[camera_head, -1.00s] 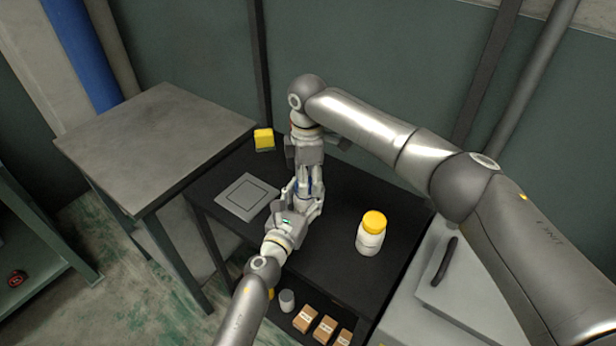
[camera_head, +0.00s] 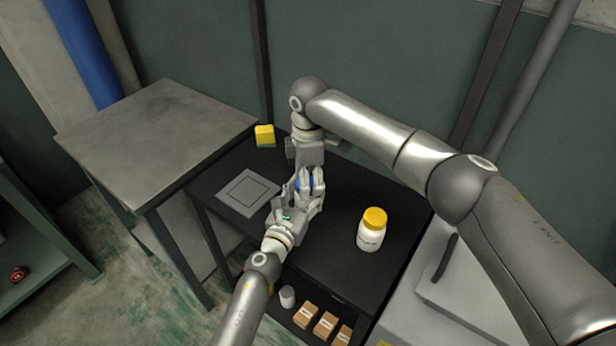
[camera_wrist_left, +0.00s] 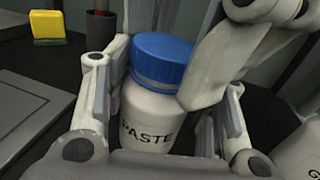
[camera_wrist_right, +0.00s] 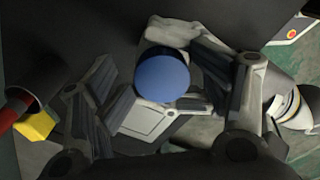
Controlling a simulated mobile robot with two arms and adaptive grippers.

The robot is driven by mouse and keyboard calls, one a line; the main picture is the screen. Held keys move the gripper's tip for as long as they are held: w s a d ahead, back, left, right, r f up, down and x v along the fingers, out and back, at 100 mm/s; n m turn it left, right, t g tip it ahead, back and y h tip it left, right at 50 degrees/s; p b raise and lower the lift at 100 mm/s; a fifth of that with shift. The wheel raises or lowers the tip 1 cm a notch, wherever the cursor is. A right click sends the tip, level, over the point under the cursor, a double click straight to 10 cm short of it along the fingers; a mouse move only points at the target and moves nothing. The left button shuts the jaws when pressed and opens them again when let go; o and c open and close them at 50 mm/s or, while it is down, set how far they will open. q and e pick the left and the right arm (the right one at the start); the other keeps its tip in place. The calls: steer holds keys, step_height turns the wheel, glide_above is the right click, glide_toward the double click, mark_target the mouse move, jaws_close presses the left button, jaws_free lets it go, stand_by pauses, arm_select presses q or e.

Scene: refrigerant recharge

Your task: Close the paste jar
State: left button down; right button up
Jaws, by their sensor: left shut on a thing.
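The white paste jar (camera_wrist_left: 150,118) stands upright with its blue lid (camera_wrist_left: 162,60) on top; I cannot tell how tightly the lid sits. My left gripper (camera_head: 302,190) is shut around the jar body, one finger on each side. The lid shows from above in the right wrist view (camera_wrist_right: 162,75). My right gripper (camera_wrist_right: 172,85) is above the jar with its fingers spread on either side of the lid, apparently apart from it. In the head view the arms hide most of the jar.
A white jar with a yellow lid (camera_head: 370,232) stands to the right on the black table (camera_head: 340,265). A grey square plate (camera_head: 247,192) lies to the left. A yellow sponge (camera_head: 264,136) is at the back, beside a dark cup with a red handle (camera_wrist_left: 97,62).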

arm_select(q)
steer(key=shift+r, duration=0.1)
arm_select(e)
steer(key=shift+r, duration=0.1)
steer(key=shift+r, duration=2.25)
steer(key=o, duration=0.6)
steer(key=shift+c, duration=0.2)
step_height(320, 180, up, 12)
